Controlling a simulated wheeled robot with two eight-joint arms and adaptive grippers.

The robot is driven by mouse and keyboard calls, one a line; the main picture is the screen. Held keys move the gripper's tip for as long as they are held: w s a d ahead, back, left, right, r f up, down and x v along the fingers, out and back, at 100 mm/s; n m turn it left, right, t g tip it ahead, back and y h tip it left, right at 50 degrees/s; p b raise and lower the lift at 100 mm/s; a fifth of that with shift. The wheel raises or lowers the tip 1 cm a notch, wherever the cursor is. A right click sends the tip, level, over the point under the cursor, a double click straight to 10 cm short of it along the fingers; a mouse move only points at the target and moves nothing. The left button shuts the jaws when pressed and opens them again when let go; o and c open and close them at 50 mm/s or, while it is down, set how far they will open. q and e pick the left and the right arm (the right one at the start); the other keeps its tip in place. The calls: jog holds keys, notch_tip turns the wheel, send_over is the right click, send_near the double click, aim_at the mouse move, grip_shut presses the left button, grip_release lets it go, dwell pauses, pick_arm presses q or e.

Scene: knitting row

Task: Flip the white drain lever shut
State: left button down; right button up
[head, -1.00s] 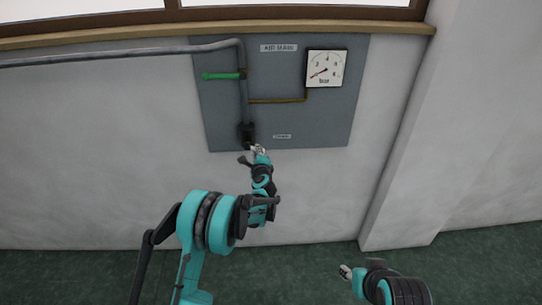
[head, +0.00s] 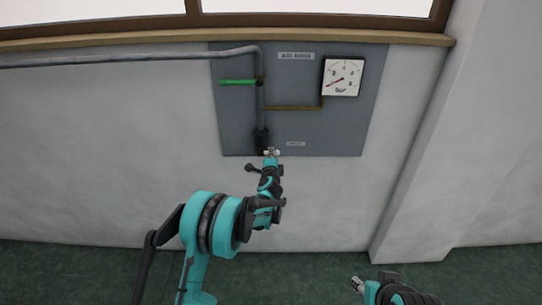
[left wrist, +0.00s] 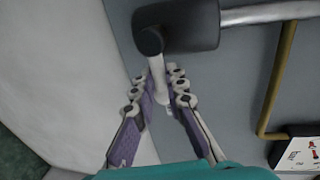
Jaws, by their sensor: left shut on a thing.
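The white drain lever (left wrist: 158,68) hangs from a dark round pivot on the black drain valve (left wrist: 188,26) in the left wrist view. My left gripper (left wrist: 164,92) has a finger on each side of the lever and is shut on it. In the head view my left gripper (head: 271,153) is at the lower edge of the grey panel, just below the black valve (head: 261,138). The lever cannot be made out there. My right gripper (head: 357,284) is low in the head view, away from the wall; its jaws are too small to read.
The grey panel (head: 235,130) on the wall carries a green lever (head: 238,82), a grey pipe (head: 150,58), a thin brass pipe (head: 295,107) and a square gauge (head: 343,76). A wall pillar (head: 420,165) stands at the right. The wall below the panel is bare.

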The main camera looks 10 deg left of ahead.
pick_arm(q)
jog(key=c, duration=1.5)
grip_release()
jog(key=shift+c, duration=0.2)
jog(key=v, duration=1.2)
